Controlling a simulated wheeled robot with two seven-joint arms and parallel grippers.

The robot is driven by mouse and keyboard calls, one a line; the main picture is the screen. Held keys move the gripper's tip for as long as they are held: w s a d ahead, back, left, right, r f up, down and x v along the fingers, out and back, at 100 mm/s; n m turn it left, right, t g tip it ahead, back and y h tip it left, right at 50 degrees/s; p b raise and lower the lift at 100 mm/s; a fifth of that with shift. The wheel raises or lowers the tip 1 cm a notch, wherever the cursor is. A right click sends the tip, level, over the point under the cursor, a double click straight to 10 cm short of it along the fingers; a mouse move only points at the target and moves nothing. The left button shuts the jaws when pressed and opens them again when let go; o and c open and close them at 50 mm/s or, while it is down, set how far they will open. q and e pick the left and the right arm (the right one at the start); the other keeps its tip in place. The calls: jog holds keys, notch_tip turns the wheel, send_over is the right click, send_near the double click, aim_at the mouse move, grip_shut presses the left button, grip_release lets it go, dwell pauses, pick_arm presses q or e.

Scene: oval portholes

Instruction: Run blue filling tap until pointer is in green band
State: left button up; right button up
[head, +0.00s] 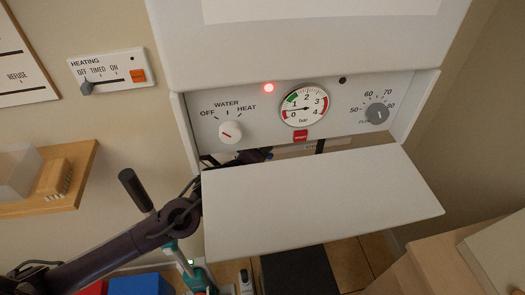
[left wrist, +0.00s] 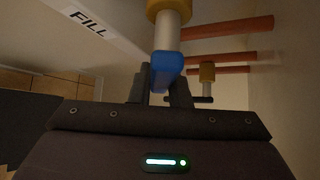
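The pressure gauge (head: 303,106) is on the boiler panel in the head view. Its pointer lies to the left, just below the 1 and short of the green band (head: 291,98). The blue filling tap (left wrist: 167,64) hangs from a pipe under the boiler in the left wrist view, beside the FILL label (left wrist: 88,23). My left gripper (left wrist: 160,88) has a finger on each side of the blue handle, and the handle fills the gap between them. In the head view the open flap largely hides this hand. My right gripper is not in view.
The lowered white flap (head: 320,200) overhangs my left arm. Copper pipes (left wrist: 228,27) and a second valve with a dark handle (left wrist: 207,80) are close beside the blue tap. A wooden shelf (head: 80,165) is at left; a red lamp (head: 268,88) glows on the panel.

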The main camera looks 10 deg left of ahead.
pick_arm(q)
jog(key=o, duration=0.5)
jog(key=shift+c, duration=0.2)
jog(key=shift+s+a+b, duration=0.1)
jog(key=shift+s+b, duration=0.25)
jog(key=shift+b, duration=0.1)
jog(key=s+a+b, duration=0.2)
jog(key=s+a, duration=0.2)
jog(key=s, duration=0.7)
jog(key=shift+s+r+b, duration=0.2)
jog(key=shift+s+b, duration=0.1)
jog(key=shift+s, duration=0.1)
